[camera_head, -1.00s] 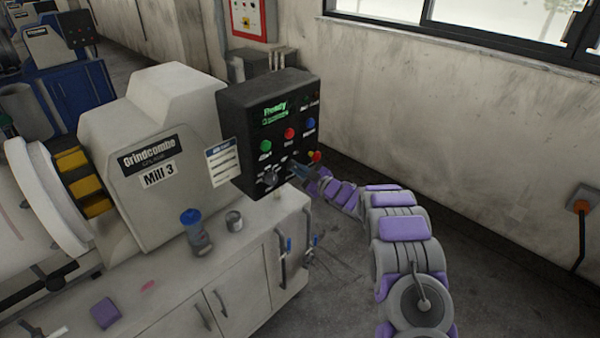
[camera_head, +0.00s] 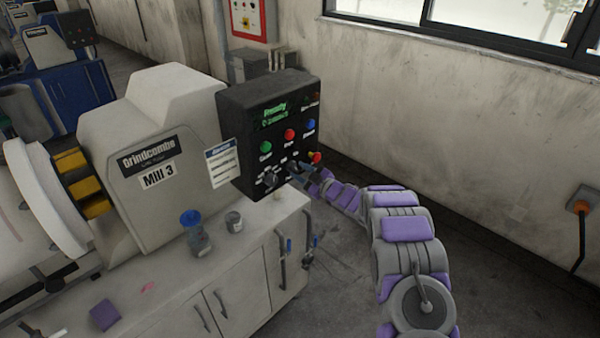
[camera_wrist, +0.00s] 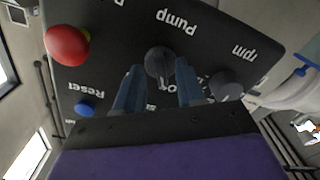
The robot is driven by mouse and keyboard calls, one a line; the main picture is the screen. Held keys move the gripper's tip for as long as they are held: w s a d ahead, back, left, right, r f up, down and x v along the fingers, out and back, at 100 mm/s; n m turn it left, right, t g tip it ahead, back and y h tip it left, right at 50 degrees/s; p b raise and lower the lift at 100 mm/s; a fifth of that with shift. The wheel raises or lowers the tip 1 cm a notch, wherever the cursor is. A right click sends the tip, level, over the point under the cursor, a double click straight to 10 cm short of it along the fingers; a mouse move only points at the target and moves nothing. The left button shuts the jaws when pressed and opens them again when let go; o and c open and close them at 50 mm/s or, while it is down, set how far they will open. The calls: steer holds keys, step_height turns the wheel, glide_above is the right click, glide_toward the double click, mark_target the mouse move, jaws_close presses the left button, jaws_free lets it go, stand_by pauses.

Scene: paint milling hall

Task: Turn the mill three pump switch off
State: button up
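The mill three control box (camera_head: 238,172) is a black panel on the end of the white machine marked Mill 3 (camera_head: 150,160). In the wrist view the panel is upside down, and the pump switch (camera_wrist: 159,61) is a dark round knob by the word Pump. A small pale pointer shows on its lower side; the position labels there are partly hidden by my fingers. My gripper (camera_wrist: 160,78) is open, its two blue fingers apart on either side of the knob's lower part. I cannot tell whether they touch it. In the head view my gripper (camera_head: 303,171) is at the panel's lower right.
A grey rpm knob (camera_wrist: 225,86), a red mushroom button (camera_wrist: 67,45) and a blue Reset button (camera_wrist: 85,108) sit close around the switch. Open floor lies to the right.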

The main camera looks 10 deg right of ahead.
steer(key=p+v, duration=0.1)
steer(key=v, duration=1.5)
steer(key=shift+s+d+p, duration=0.25)
steer(key=shift+s+p, duration=0.05)
